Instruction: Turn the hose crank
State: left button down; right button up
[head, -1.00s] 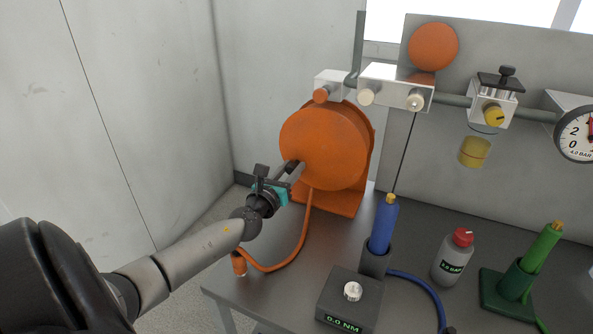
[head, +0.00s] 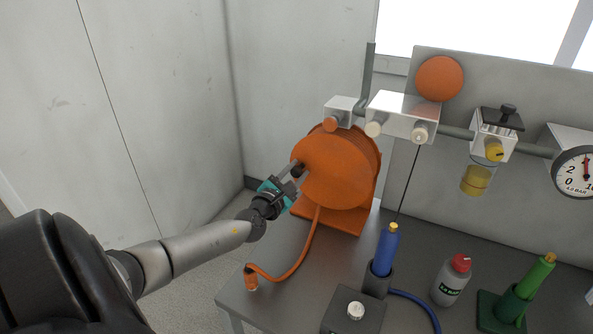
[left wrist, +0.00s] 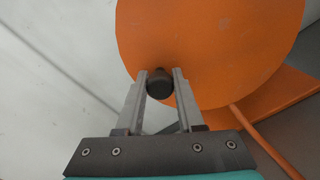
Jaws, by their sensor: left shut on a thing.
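The orange hose reel (head: 340,172) stands on the grey bench at its left end, its round face turned toward me. Its crank has a small dark knob (left wrist: 160,84) near the edge of that face. My left gripper (head: 294,168) is at the left edge of the reel face, shut on the crank knob. In the left wrist view the two fingers (left wrist: 160,88) sit on either side of the knob, with the orange disc behind. The crank's arm is hard to make out. My right gripper is in neither view.
An orange hose (head: 313,240) hangs from the reel to a fitting (head: 251,280) at the bench's left edge. A blue tool (head: 386,250), a grey bottle (head: 454,280) and a green tool (head: 530,285) stand to the right. Valves and a gauge (head: 578,172) are above.

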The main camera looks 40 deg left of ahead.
pick_arm(q)
jog(key=shift+r, duration=0.15)
dwell(0.3)
jog(key=c, duration=0.5)
grip_release()
jog(key=shift+c, duration=0.2)
jog(key=shift+s, duration=0.1)
jog(key=p+v, duration=0.2)
jog(key=v, duration=1.3)
jog(key=shift+p, duration=0.3)
